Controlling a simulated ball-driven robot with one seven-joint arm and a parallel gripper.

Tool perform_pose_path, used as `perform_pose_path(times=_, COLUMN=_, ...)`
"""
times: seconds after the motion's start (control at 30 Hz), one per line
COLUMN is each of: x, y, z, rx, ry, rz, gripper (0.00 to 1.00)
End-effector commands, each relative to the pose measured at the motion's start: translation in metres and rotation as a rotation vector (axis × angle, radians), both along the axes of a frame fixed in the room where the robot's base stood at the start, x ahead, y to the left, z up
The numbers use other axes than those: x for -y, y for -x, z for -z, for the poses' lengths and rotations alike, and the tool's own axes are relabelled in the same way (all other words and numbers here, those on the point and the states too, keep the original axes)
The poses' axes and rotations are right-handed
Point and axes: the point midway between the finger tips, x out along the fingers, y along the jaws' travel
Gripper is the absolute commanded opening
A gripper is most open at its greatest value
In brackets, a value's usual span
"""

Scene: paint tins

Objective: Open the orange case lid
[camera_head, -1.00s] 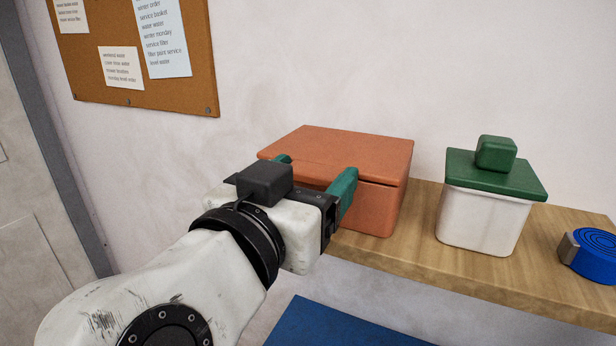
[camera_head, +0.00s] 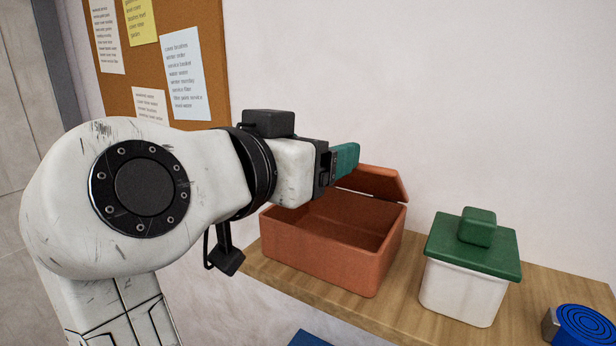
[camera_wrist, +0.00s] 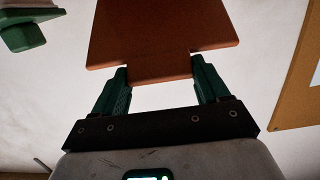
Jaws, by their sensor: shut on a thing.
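The orange case (camera_head: 325,254) stands on the wooden shelf with its lid (camera_head: 376,183) raised, tilted up at the back.
A white tin with a green lid (camera_head: 468,275) stands right of the case with a small gap. A blue coiled tape (camera_head: 583,327) lies farther right on the shelf (camera_head: 400,300). A cork board (camera_head: 215,60) hangs on the wall behind my arm.

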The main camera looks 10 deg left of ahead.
Motion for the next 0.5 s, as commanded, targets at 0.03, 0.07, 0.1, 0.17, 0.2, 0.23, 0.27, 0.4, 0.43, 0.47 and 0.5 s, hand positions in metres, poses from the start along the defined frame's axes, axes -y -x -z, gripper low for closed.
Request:
perform_pose_path(times=0.03, x=0.002, y=-0.005, z=-0.014, rx=0.010, ry=0.001, rz=-0.001, gripper=0.20)
perform_pose_path(times=0.07, x=0.003, y=-0.008, z=-0.017, rx=0.010, ry=0.000, rz=-0.001, gripper=0.20)
perform_pose_path(times=0.1, x=0.005, y=-0.012, z=-0.023, rx=0.010, ry=0.001, rz=-0.001, gripper=0.19)
perform_pose_path(times=0.17, x=0.007, y=-0.019, z=-0.030, rx=0.011, ry=0.001, rz=-0.001, gripper=0.20)
perform_pose_path(times=0.2, x=0.009, y=-0.024, z=-0.035, rx=0.011, ry=0.001, rz=-0.001, gripper=0.20)
perform_pose_path(times=0.23, x=0.010, y=-0.027, z=-0.038, rx=0.011, ry=0.002, rz=-0.002, gripper=0.20)
perform_pose_path(times=0.27, x=0.011, y=-0.031, z=-0.042, rx=0.011, ry=0.002, rz=-0.002, gripper=0.20)
perform_pose_path(times=0.4, x=0.018, y=-0.048, z=-0.060, rx=-0.034, ry=-0.020, rz=-0.002, gripper=0.19)
perform_pose_path(times=0.43, x=0.019, y=-0.053, z=-0.062, rx=-0.063, ry=-0.031, rz=-0.003, gripper=0.19)
perform_pose_path(times=0.47, x=0.020, y=-0.057, z=-0.064, rx=-0.090, ry=-0.040, rz=-0.002, gripper=0.19)
perform_pose_path(times=0.5, x=0.022, y=-0.062, z=-0.066, rx=-0.126, ry=-0.053, rz=-0.002, gripper=0.19)
